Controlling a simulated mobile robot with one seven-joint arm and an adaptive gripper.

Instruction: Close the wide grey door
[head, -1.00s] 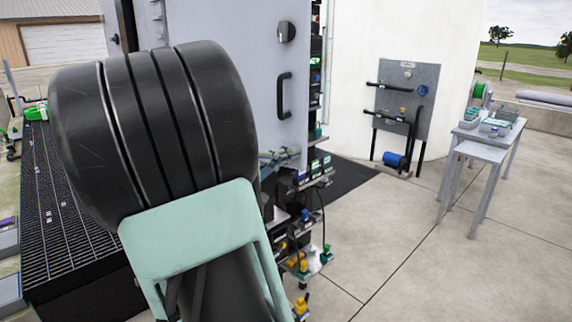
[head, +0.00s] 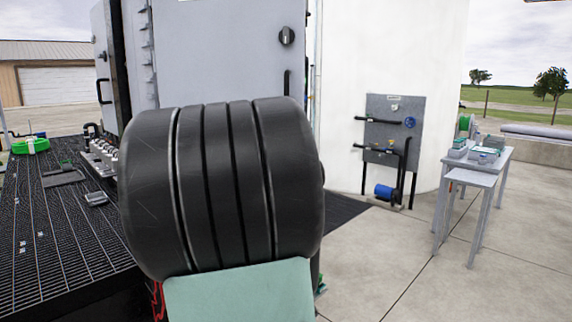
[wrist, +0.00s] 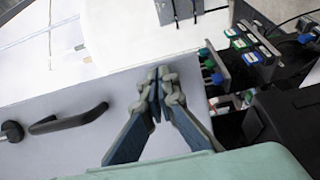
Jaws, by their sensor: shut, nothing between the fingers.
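The wide grey door (head: 225,55) stands upright in the head view, with a round dark knob (head: 287,36) and a black handle (head: 287,82) near its right edge. My arm hides its lower part. In the wrist view the door (wrist: 95,85) fills the left and middle, with its black handle (wrist: 68,119) at left. My gripper (wrist: 157,76) is shut and empty, with its tips in front of the door face near an edge. I cannot tell whether they touch it. Components show past that edge, so the door appears open.
Racked components (wrist: 240,50) with green and blue plugs lie beyond the door edge. A black grating (head: 60,215) lies left. A wall panel with pipes (head: 390,130) and a grey table (head: 475,170) stand right. The concrete floor between is clear.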

